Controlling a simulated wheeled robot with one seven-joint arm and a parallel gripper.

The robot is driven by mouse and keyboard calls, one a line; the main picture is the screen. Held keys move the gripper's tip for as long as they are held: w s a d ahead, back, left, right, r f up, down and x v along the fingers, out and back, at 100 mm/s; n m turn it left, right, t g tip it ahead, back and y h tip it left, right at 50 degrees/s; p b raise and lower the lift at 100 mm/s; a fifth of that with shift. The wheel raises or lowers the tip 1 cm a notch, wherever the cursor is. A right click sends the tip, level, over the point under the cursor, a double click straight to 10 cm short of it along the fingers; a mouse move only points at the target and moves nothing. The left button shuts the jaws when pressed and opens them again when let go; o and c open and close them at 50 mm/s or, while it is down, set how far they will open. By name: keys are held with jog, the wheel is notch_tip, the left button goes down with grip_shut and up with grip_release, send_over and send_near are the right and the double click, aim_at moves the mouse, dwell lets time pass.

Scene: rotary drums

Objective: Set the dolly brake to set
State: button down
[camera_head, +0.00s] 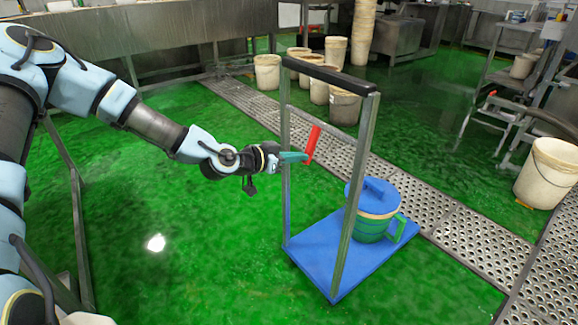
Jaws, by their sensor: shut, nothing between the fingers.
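The dolly (320,275) has a blue flat deck and a tall grey metal push frame with a black top bar. A red lever (311,143), which looks like the brake handle, is at the left upright and tilts up to the right. My gripper (301,157) is at the left upright, its teal fingers shut and close to the lever's lower end. I cannot tell whether the fingers touch the lever. No set or release marking can be read.
A blue-lidded green drum (372,212) stands on the deck. White buckets (268,73) stand behind, and another bucket (547,172) stands at the right. A perforated metal drain strip (465,225) crosses the floor. The green floor left of the dolly is clear.

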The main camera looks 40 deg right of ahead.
aim_at(305, 164)
jog(key=d+h+b, duration=0.1)
jog(key=b, duration=0.1)
jog(key=f+h+b, duration=0.1)
jog(key=b, duration=0.2)
jog(key=d+f+h+b, duration=0.1)
jog(key=b, duration=0.1)
jog(key=shift+s+d+f+h+b, duration=0.1)
jog(key=shift+d+f+h+b, duration=0.1)
jog(key=shift+d+h+b, duration=0.15)
jog(key=shift+d+b, duration=0.2)
jog(key=shift+b, duration=0.4)
jog(key=shift+r+h, duration=0.15)
jog(key=shift+h, duration=0.1)
jog(key=shift+d+r, duration=0.15)
